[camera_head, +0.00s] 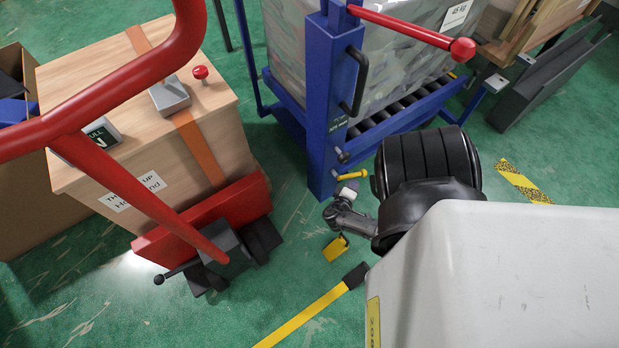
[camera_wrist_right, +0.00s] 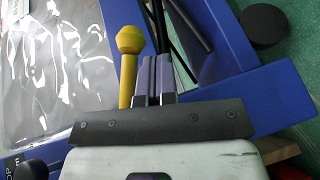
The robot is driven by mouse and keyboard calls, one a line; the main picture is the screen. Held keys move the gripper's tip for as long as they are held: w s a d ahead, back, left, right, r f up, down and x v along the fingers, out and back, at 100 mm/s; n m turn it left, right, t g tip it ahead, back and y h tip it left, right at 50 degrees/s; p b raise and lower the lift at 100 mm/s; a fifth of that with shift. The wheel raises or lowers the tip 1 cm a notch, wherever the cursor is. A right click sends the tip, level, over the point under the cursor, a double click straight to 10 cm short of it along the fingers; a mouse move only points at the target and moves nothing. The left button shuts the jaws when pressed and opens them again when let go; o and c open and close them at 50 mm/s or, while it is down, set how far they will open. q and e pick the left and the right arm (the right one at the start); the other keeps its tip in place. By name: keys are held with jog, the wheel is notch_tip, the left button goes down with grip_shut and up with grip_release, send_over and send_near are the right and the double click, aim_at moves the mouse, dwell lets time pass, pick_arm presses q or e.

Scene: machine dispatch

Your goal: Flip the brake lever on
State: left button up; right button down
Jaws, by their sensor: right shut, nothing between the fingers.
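A short yellow lever with a rounded knob (camera_head: 352,175) sticks out from the lower part of the blue post (camera_head: 318,110). It also shows in the right wrist view (camera_wrist_right: 130,62), upright in the picture. My right gripper (camera_head: 347,190) is just below the yellow lever in the head view. In the right wrist view, its fingers (camera_wrist_right: 155,70) are shut and empty, just right of the yellow lever. I cannot tell whether they touch it. No label marks the yellow lever as the brake. My left gripper is not in view.
A red bar with a ball end (camera_head: 463,49) and a black handle (camera_head: 356,82) sit higher on the blue frame. A wrapped load (camera_head: 400,60) stands behind. A red pallet truck (camera_head: 205,215) with a wooden crate (camera_head: 90,80) is left. Green floor lies between.

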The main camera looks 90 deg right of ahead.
pick_arm(q)
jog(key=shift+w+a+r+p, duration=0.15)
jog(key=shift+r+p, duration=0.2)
jog(key=shift+p, duration=0.25)
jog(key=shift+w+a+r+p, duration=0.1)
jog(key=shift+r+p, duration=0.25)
jog(key=shift+p, duration=0.2)
pick_arm(e)
jog(key=w+a+f, duration=0.2)
jog(key=w+a, duration=0.3)
jog(key=a, duration=0.5)
jog(key=shift+a+f, duration=0.15)
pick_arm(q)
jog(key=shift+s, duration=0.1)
pick_arm(e)
jog(key=shift+s, duration=0.1)
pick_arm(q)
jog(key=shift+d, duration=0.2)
